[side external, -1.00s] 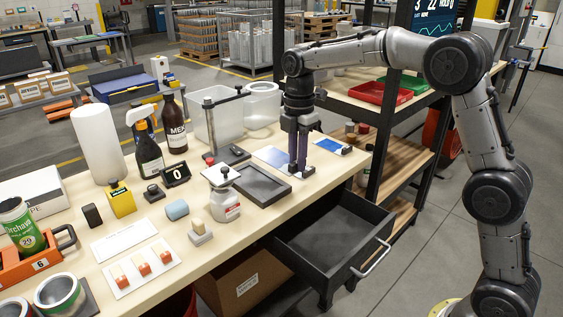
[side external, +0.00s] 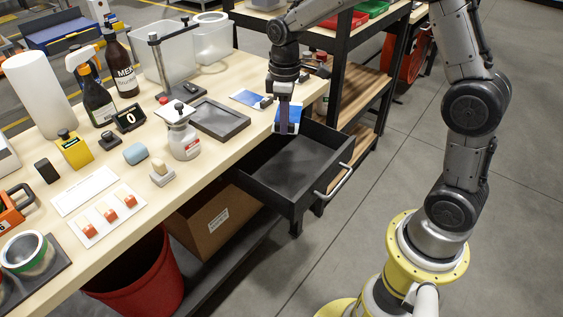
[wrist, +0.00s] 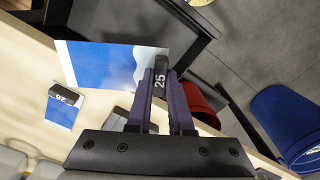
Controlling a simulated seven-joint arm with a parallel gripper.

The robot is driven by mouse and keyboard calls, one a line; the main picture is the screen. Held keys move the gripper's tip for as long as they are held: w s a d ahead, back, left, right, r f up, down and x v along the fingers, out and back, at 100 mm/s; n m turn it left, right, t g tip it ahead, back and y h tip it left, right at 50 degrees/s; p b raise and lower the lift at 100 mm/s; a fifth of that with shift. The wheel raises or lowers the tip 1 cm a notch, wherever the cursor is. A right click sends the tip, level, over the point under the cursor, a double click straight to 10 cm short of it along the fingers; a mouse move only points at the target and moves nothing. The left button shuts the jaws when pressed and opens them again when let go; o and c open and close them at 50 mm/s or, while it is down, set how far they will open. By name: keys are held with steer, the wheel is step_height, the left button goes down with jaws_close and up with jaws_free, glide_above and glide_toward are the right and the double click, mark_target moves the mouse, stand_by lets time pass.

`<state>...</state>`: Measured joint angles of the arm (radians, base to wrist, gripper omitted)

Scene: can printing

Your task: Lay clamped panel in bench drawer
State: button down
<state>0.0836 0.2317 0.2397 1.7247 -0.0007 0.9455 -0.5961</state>
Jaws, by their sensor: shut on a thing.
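My gripper (side external: 284,128) is shut on a black clamp (wrist: 160,77) marked 25, which grips a blue and white panel (side external: 291,113). The panel also shows in the wrist view (wrist: 100,65), extending left from the clamp. The fingers partly hide it in the side view. The open black bench drawer (side external: 322,190) juts out from under the bench top, and its visible floor is empty. My gripper is at the drawer's back end, close to the bench's front edge. In the side view I cannot tell the panel's exact height above the drawer.
Another blue and white panel (side external: 246,97) with a clamp marked 26 lies on the bench. Shelving (side external: 338,75) rises behind the drawer. Open floor lies to the right.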

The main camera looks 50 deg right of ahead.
steer(key=s+d+f+m, duration=0.4)
steer(key=s+f+m, duration=0.25)
steer(key=s, duration=0.45)
glide_above(293, 167)
steer(key=shift+n, duration=0.35)
step_height(293, 167, down, 10)
steer(key=shift+s+f, duration=0.15)
steer(key=shift+w+d+f, duration=0.1)
steer(key=shift+w+f, duration=0.1)
steer(key=shift+f, duration=1.5)
steer(key=shift+f, duration=0.15)
steer(key=c, duration=0.8)
jaws_free()
steer(key=shift+s, duration=0.1)
